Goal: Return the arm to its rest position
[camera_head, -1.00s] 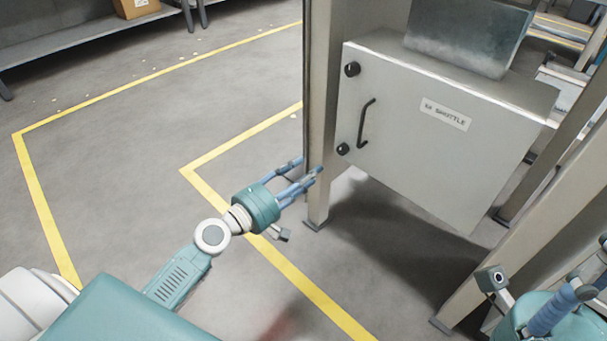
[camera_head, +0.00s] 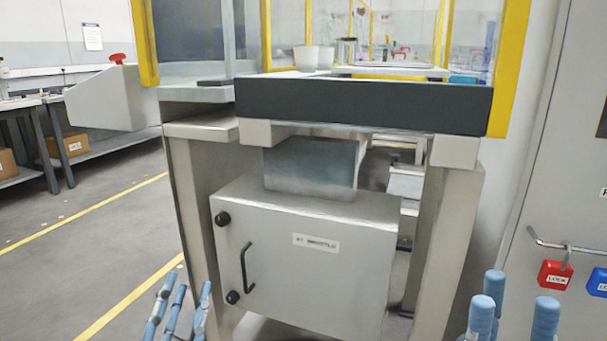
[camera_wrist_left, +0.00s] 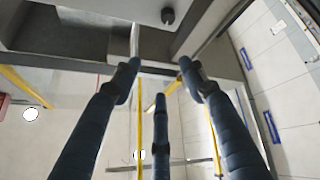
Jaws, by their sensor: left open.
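The fingers of my left gripper (camera_head: 180,310) show at the bottom left of the head view, in front of the left leg of the workstation. They are spread and empty. In the left wrist view the same gripper (camera_wrist_left: 160,78) has its blue fingers apart with nothing between them; a grey frame and a round black foot or knob are beyond the tips. The fingers of my right gripper (camera_head: 512,300) rise at the bottom right of the head view, standing apart with nothing seen between them. The rest of both arms is out of the head view.
A grey cabinet (camera_head: 310,265) with a black handle hangs between the workstation legs (camera_head: 440,240). A dark-edged table top (camera_head: 360,108) is above it. Red and blue padlocks (camera_head: 555,275) hang on a panel at right. Floor with yellow lines (camera_head: 130,300) is open at left.

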